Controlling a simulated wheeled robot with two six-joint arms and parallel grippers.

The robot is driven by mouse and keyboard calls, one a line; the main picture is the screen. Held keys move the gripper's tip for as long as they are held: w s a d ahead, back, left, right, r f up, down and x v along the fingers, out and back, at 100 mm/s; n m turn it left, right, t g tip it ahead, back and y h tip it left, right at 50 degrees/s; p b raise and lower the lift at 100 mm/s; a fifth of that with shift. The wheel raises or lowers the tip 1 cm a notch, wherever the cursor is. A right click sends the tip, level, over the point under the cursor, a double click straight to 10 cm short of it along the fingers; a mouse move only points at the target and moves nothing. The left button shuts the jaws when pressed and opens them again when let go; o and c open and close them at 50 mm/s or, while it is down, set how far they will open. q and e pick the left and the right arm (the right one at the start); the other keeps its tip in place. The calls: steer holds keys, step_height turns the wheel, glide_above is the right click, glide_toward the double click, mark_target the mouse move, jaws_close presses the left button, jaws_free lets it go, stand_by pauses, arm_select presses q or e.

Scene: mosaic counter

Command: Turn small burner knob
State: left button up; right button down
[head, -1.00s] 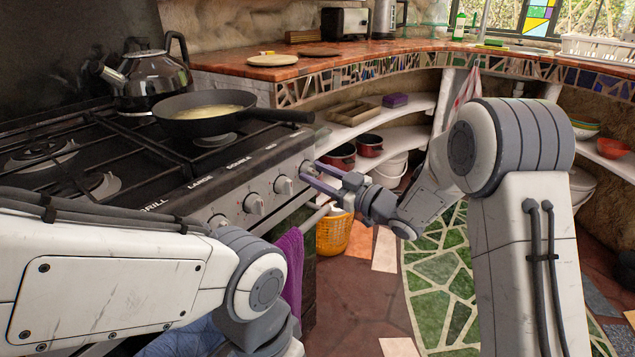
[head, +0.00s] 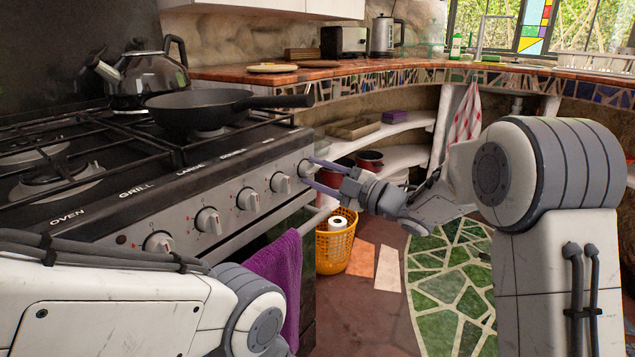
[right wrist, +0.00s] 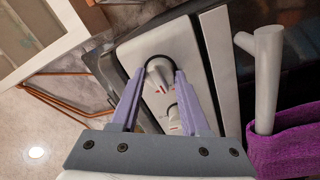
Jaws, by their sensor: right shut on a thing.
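The small burner knob (head: 304,168) is the rightmost of several white knobs on the stove's front panel (head: 255,176). In the head view, my right gripper (head: 310,173) reaches it from the right with its two purple fingers. In the right wrist view, the knob (right wrist: 157,73) sits between the fingertips, one on each side, and the gripper (right wrist: 160,76) is shut on it. A red mark shows on the panel beside the knob. My left arm crosses the lower left of the head view; its gripper is out of view.
A black frying pan (head: 200,107) stands on the burner grate, its handle jutting right above the knob. A kettle (head: 143,78) stands behind it. A purple towel (head: 275,280) hangs on the oven rail. A yellow basket (head: 336,245) stands on the floor beyond the stove.

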steer(key=shift+s+a+n+b, duration=0.1)
steer(key=shift+n+b, duration=0.2)
steer(key=shift+n, duration=0.3)
steer(key=shift+f, duration=0.1)
steer(key=shift+c, duration=1.9)
jaws_free()
steer(key=shift+s+d, duration=0.15)
steer(key=shift+d, duration=0.3)
steer(key=r+p+v, duration=0.1)
steer(key=p+v, duration=0.2)
steer(key=v, duration=0.6)
steer(key=shift+s+d+f, duration=0.2)
steer(key=shift+d+f, duration=0.05)
steer(key=shift+f, duration=0.25)
